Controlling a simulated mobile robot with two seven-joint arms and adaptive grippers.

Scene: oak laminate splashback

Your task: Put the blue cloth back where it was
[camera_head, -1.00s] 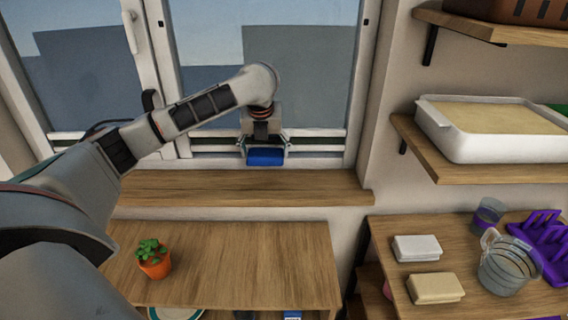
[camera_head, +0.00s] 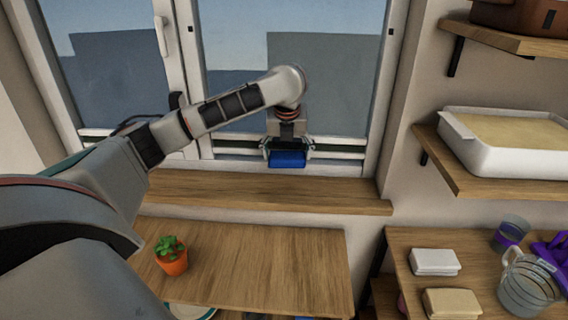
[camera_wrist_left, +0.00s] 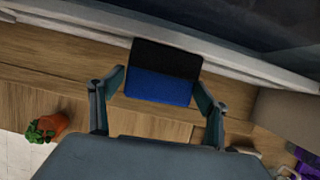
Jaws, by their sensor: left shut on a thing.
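The blue cloth (camera_head: 287,160) is a small folded block, blue with a dark band in the left wrist view (camera_wrist_left: 158,86). My left gripper (camera_head: 287,152) is shut on it and holds it in front of the window, above the wooden sill (camera_head: 250,190). In the left wrist view the cloth sits between the two fingers of the gripper (camera_wrist_left: 158,92). The cloth appears clear of the sill, though the gap is hard to judge. My right gripper is not in view.
A potted plant (camera_head: 171,262) stands on the wooden counter (camera_head: 260,265) below the sill. To the right, a shelf holds a white tray (camera_head: 500,150). Below it are a white block (camera_head: 434,261), a tan block (camera_head: 452,303) and a glass jug (camera_head: 527,285). The sill is bare.

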